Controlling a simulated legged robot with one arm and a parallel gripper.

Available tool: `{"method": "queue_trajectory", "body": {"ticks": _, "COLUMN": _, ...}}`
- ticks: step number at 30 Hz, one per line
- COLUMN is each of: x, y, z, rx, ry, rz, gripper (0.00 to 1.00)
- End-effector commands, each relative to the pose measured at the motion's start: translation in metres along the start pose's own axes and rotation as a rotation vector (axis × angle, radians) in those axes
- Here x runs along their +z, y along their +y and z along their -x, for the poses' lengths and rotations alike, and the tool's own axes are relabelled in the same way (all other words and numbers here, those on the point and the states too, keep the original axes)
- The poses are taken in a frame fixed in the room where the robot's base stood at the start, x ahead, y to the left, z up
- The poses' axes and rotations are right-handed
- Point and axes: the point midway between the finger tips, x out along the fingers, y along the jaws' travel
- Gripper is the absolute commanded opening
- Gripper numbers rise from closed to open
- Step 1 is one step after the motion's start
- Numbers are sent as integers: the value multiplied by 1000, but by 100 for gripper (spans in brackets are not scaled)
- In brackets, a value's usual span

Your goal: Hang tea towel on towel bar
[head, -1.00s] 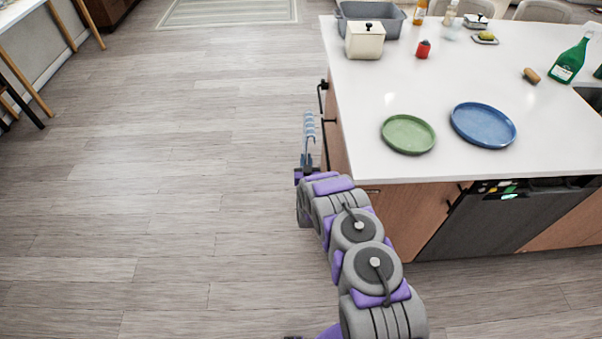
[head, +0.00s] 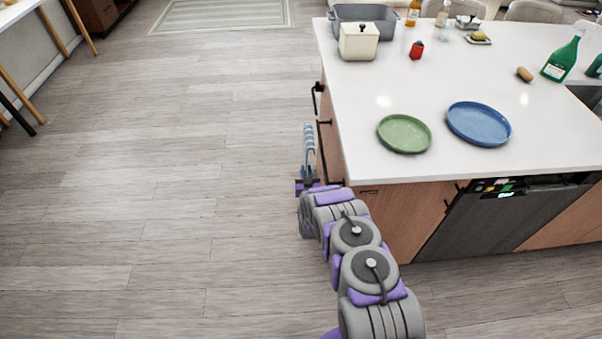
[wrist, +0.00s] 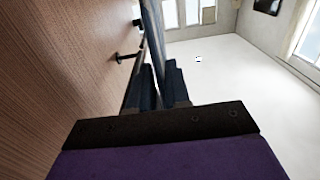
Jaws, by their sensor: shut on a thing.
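The tea towel (head: 308,140), blue with pale stripes, stands up from my gripper (head: 307,182) beside the island's left side in the head view. In the wrist view, the towel (wrist: 153,28) is a narrow blue strip between the two dark fingers of my gripper (wrist: 161,88), which are shut on it. A dark bar (wrist: 127,57) juts from the wooden panel just left of the towel. Dark bars also show on the island side in the head view (head: 324,123). I cannot tell which is the towel bar, or whether the towel touches one.
The island's white countertop (head: 440,75) overhangs to the right of my arm. It holds a green plate (head: 404,133), a blue plate (head: 479,124), a white canister (head: 358,42) and a green bottle (head: 561,60). The wooden floor (head: 190,150) left of the island is clear.

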Motion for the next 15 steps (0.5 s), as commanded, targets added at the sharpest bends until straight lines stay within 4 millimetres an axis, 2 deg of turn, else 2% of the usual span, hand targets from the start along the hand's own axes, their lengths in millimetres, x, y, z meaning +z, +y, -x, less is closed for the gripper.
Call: {"method": "queue_trajectory", "body": {"ticks": 15, "x": 1, "y": 38, "z": 0, "rx": 1, "ry": -1, "rz": 0, "gripper": 0}}
